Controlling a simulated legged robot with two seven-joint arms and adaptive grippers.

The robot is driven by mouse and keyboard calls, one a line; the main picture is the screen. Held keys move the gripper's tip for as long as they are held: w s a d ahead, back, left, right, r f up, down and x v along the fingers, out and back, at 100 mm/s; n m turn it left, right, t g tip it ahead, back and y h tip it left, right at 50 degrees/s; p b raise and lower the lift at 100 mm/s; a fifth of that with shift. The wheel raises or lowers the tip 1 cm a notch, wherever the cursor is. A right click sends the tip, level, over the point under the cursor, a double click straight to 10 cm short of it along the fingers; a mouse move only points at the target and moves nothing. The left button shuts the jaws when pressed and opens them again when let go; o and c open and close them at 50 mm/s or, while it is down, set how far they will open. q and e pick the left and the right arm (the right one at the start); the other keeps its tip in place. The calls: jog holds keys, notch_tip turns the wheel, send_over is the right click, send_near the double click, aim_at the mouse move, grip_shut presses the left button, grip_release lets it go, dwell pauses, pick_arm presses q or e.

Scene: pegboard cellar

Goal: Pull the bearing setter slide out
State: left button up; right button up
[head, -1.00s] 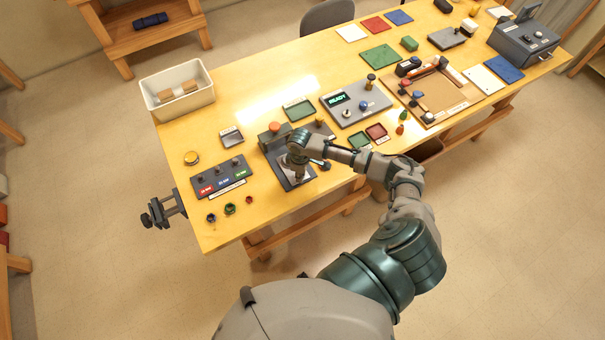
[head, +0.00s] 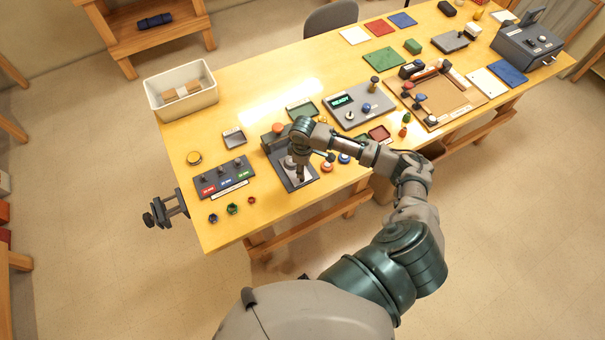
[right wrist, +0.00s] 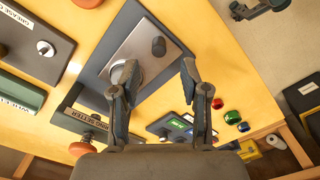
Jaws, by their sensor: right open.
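The bearing setter is a dark grey device (head: 270,146) near the table's front edge, with an orange knob (head: 278,127) at its back. In the right wrist view its dark base (right wrist: 103,52) carries a light metal slide plate (right wrist: 150,32) with a short dark knob (right wrist: 158,46) and a round metal disc (right wrist: 121,72). A label (right wrist: 88,118) ending in "RING SETTER" is on its housing. My right gripper (right wrist: 158,78) is open and empty, pointing down over the slide, its fingers apart and short of the dark knob. My arm hides part of the device in the head view. My left gripper is out of view.
A panel with three coloured labels (head: 224,177) stands left of the setter, with small coloured nuts (head: 232,209) before it. A grey READY box (head: 372,117) and small trays (head: 302,109) lie right and behind. A white bin (head: 181,105) stands at the back left.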

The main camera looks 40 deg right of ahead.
notch_tip(320, 180, up, 6)
jog(key=shift+a+f, duration=0.1)
jog(key=shift+f, duration=0.15)
dwell(0.4)
